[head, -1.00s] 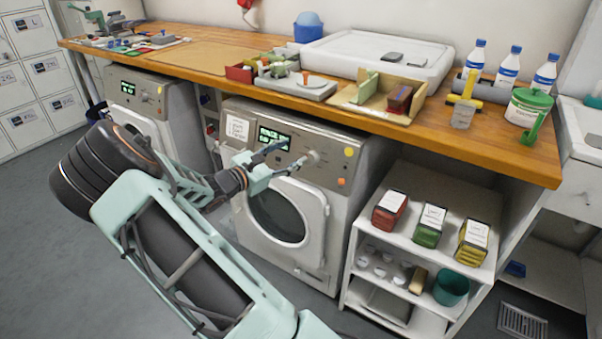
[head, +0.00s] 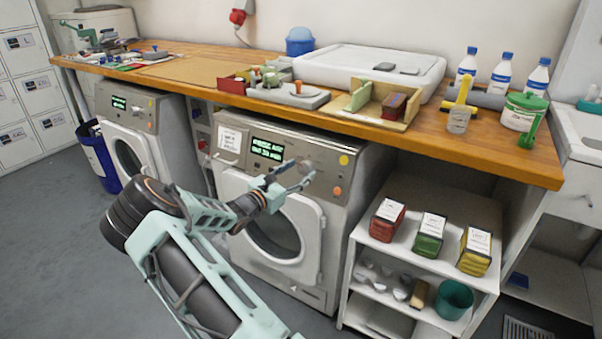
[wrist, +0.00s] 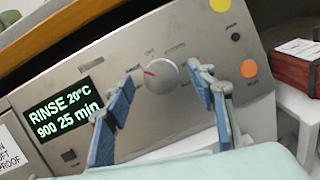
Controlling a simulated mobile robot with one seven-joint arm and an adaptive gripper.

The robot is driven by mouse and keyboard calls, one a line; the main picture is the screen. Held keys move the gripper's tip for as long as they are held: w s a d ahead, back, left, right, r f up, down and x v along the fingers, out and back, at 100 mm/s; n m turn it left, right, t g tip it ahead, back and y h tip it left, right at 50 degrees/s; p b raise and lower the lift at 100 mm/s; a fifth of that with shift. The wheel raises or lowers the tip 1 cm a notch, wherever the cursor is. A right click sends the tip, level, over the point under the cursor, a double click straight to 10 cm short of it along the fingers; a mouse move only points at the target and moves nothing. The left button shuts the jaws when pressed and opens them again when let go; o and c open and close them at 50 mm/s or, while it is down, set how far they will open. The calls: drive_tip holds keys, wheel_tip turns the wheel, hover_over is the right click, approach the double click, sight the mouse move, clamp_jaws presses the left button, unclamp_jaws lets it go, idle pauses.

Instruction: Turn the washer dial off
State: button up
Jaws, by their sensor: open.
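The near washer (head: 272,255) stands under the wooden counter, with its round door shut. Its dial (wrist: 161,76) is a pale round knob with a red pointer line towards its upper left in the wrist view. The display (wrist: 64,109) reads "RINSE 20°C 900 25 min". My gripper (wrist: 170,85) is open, its two blue-padded fingers on either side of the dial in that view, with nothing between them; I cannot tell whether they touch it. In the head view my gripper (head: 302,173) is in front of the panel and mostly hides the dial.
A yellow button (wrist: 219,5) and an orange button (wrist: 249,68) sit right of the dial. A second washer (head: 135,130) stands at left. A white shelf (head: 480,210) with coloured boxes stands at right. The counter edge (head: 330,113) overhangs the panel.

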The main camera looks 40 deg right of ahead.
drive_tip(key=shift+w+d, duration=0.2)
drive_tip(key=shift+d, duration=0.5)
drive_tip(key=c, duration=1.2)
drive_tip(key=shift+o, duration=0.2)
drive_tip(key=shift+m, duration=0.4)
drive_tip(key=m+g+b, duration=0.1)
drive_tip(key=m+g, duration=0.1)
drive_tip(key=m, duration=0.2)
drive_tip(key=shift+b, duration=0.3)
drive_tip(key=shift+m+g+y+b, duration=0.3)
drive_tip(key=shift+m+g+b, duration=0.1)
drive_tip(key=shift+m, duration=0.95)
drive_tip(key=shift+m+g+y+b, duration=0.3)
drive_tip(key=shift+m+g+b, duration=0.1)
drive_tip(key=shift+m, duration=0.95)
drive_tip(key=shift+r, duration=0.1)
